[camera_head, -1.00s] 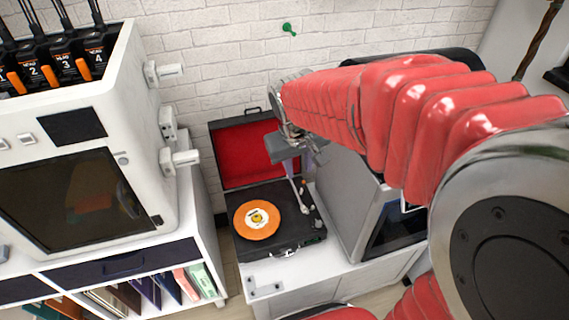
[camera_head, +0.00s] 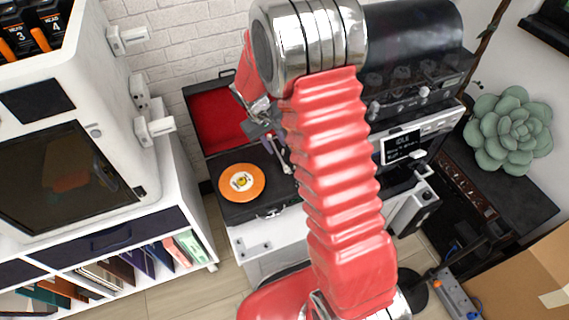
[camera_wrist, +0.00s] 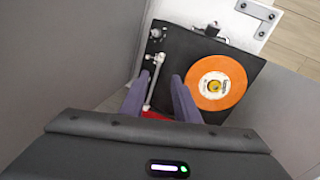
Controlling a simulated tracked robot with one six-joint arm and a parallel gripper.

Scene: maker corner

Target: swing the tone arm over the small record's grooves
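The small orange record (camera_head: 242,182) with a white label lies on the black record player (camera_head: 240,212), whose red-lined lid stands open behind. It also shows in the wrist view (camera_wrist: 234,92). The silver tone arm (camera_wrist: 153,84) lies to the side of the record, off its grooves; part of it shows in the head view (camera_head: 285,162). My gripper (camera_wrist: 160,79) is open, its two purple-grey fingers on either side of the tone arm in the wrist view. Whether they are down at its height or touching it is unclear. My arm hides the player's right part in the head view.
A white printer-like machine (camera_head: 95,110) on a shelf stands left of the player. A machine with a small display (camera_head: 403,146) stands to the right. A grey panel (camera_wrist: 75,45) rises close beside the player in the wrist view. A succulent (camera_head: 508,130) sits far right.

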